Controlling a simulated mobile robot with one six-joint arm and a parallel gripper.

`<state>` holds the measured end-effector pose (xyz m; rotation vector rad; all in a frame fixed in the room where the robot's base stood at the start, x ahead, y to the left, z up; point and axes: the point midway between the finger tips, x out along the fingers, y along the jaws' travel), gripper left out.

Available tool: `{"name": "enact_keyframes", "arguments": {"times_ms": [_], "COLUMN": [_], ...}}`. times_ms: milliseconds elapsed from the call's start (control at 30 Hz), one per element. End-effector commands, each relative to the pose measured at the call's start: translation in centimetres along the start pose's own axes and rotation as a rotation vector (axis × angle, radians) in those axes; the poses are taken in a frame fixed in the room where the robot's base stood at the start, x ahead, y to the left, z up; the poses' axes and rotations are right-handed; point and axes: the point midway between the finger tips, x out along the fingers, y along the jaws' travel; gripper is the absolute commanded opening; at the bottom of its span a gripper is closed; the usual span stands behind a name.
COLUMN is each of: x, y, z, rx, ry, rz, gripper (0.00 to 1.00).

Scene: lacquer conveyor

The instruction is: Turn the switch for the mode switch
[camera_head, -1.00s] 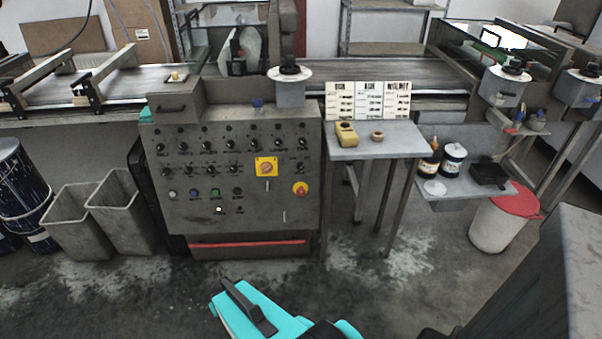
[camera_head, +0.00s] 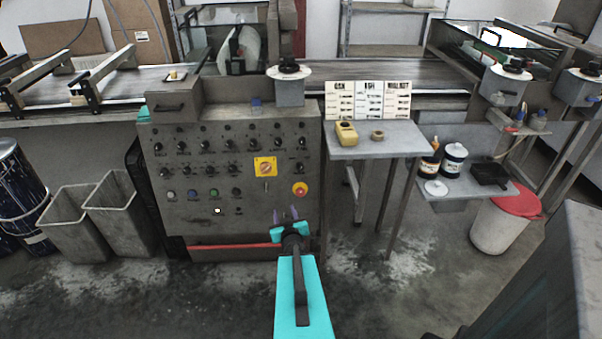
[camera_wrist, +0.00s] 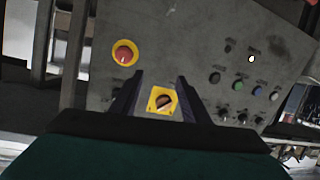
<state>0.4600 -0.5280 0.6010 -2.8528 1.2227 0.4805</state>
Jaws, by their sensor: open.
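The grey control panel (camera_head: 215,228) faces me, with rows of black knobs and buttons on it. A rotary switch on a yellow square plate (camera_head: 265,167) sits right of its middle; which control is labelled as the mode switch is too small to read. My gripper (camera_head: 286,213) is open, in front of the panel's lower right, below the yellow-plated switch. In the wrist view, this switch (camera_wrist: 162,101) shows between my two fingers (camera_wrist: 160,76). They appear empty and apart from it.
A red emergency button on yellow (camera_head: 300,189) is close above my gripper, and coloured push-buttons (camera_head: 192,193) are to its left. A side table (camera_head: 375,140) with a yellow device stands right of the panel. Grey bins (camera_head: 75,230) stand at left. The floor in front is clear.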

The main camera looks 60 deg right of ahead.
Motion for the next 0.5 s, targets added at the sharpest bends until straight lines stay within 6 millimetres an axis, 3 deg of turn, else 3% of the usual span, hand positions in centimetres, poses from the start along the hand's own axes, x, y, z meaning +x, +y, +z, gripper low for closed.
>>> {"name": "enact_keyframes", "arguments": {"times_ms": [33, 200, 333, 500], "x": [-0.1, -0.8, -1.4, -1.8], "y": [1.9, 6.3, 8.4, 9.3], "z": [-1.0, -4.2, -5.8, -6.5], "rx": [0.003, 0.0, -0.005, -0.008], "ry": [0.045, 0.181, 0.247, 0.278], "rz": [0.019, 0.054, 0.069, 0.074], "gripper": [0.42, 0.42, 0.42, 0.42]}}
